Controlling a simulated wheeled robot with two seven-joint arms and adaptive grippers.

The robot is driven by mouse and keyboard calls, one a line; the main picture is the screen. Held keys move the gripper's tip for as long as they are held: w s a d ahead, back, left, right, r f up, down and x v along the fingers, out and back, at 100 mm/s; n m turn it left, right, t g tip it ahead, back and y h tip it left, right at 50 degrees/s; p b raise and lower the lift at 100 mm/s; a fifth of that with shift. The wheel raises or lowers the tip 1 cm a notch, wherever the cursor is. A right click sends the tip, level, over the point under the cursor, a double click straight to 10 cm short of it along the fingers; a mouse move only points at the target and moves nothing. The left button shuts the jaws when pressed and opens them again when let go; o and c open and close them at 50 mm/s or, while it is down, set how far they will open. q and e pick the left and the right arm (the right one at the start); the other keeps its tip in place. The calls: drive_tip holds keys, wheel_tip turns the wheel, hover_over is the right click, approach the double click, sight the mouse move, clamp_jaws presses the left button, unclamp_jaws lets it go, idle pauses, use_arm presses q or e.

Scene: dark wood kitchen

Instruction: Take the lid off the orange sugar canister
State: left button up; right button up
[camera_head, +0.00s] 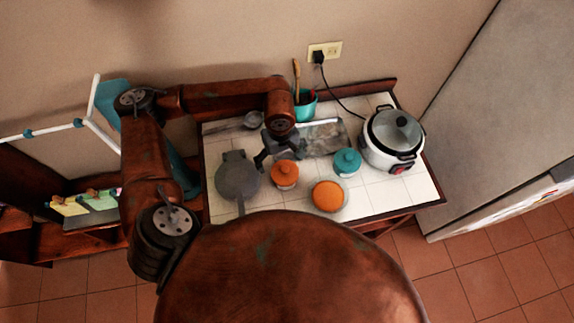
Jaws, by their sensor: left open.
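The orange canister (285,180) stands on the white tiled counter (385,195), with its orange knobbed lid (285,169) on top. My left gripper (281,160) is open, just behind and above this lid, its fingers spread and holding nothing. From this angle I cannot tell whether a finger touches the lid. A second round container with an orange top (328,196) stands in front and to the right. My right gripper is out of view.
A teal lidded canister (347,162) stands to the right, and a rice cooker (393,140) beyond it. A grey pan-like utensil (238,179) lies to the left. A metal tray (325,138) and a teal utensil cup (305,104) are behind. The counter's front right is clear.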

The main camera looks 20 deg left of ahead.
sight(284, 169)
use_arm(q)
drive_tip(key=shift+s+d+f+p, duration=0.2)
drive_tip(key=shift+f, duration=0.25)
drive_tip(key=shift+s+d+f+p, duration=0.15)
drive_tip(key=shift+f+p, duration=0.05)
drive_tip(key=shift+f, duration=0.2)
drive_tip(key=shift+w+d+f, duration=0.1)
drive_tip(key=shift+w+f, duration=0.15)
drive_tip(key=shift+f, duration=0.25)
drive_tip(key=shift+w+d+f, duration=0.1)
drive_tip(key=shift+w+f, duration=0.15)
drive_tip(key=shift+f, duration=0.2)
drive_tip(key=shift+w+f, duration=0.35)
drive_tip(key=shift+f, duration=0.25)
drive_tip(key=shift+s+a+f, duration=0.15)
drive_tip(key=shift+s+f, duration=0.15)
drive_tip(key=shift+s+r, duration=0.1)
drive_tip(key=shift+s, duration=0.05)
drive_tip(key=shift+w, duration=0.25)
drive_tip(key=shift+c, duration=0.8)
drive_tip(key=shift+s, duration=0.15)
drive_tip(key=c, duration=1.3)
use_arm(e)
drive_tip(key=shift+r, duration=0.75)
use_arm(q)
drive_tip(key=shift+s+f, duration=0.1)
drive_tip(key=shift+f, duration=0.1)
drive_tip(key=shift+c, duration=0.2)
